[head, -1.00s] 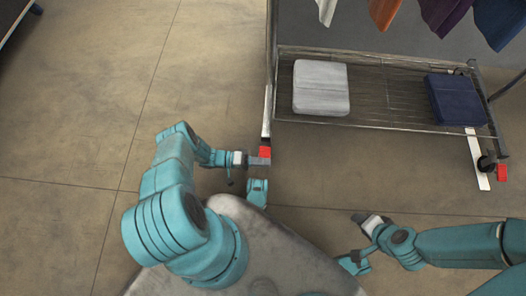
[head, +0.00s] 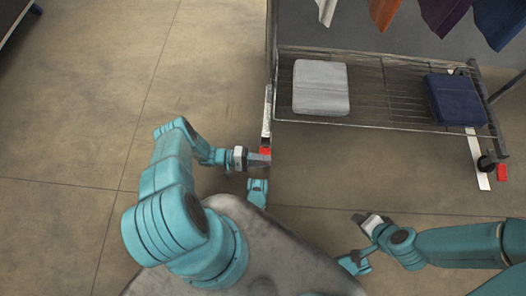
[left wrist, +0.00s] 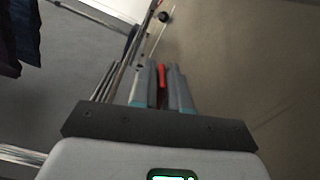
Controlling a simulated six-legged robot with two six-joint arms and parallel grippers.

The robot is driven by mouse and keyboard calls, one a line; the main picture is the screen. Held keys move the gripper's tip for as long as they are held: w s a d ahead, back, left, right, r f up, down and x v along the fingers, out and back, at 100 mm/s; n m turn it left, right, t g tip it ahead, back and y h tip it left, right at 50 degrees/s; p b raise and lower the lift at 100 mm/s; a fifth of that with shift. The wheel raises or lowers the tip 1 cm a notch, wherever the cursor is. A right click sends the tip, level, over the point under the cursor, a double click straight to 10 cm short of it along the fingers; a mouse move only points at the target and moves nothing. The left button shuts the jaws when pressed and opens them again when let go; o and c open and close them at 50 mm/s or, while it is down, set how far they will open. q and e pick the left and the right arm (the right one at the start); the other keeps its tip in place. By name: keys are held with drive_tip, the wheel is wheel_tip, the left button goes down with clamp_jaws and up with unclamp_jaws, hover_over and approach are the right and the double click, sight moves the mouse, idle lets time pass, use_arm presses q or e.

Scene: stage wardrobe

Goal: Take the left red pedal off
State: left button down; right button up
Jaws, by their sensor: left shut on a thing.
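The left red pedal (head: 266,150) is at the near end of the clothes rack's left foot. In the head view my left gripper (head: 263,158) covers part of it. In the left wrist view the red pedal (left wrist: 162,76) shows as a narrow strip between the two grey fingers of my left gripper (left wrist: 161,85), which is shut on it. The right red pedal (head: 502,172) is at the rack's right foot, beside a dark caster. My right gripper (head: 362,219) is away from both pedals over the floor; its finger gap is unclear.
The rack's wire shelf (head: 385,90) holds a grey folded stack (head: 321,88) and a navy one (head: 455,100). Several garments (head: 440,15) hang above. The floor left of the rack is clear.

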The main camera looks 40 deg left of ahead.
use_arm(q)
drive_tip(key=c, duration=1.2)
unclamp_jaws()
drive_tip(key=v, duration=1.6)
drive_tip(key=shift+a, duration=0.25)
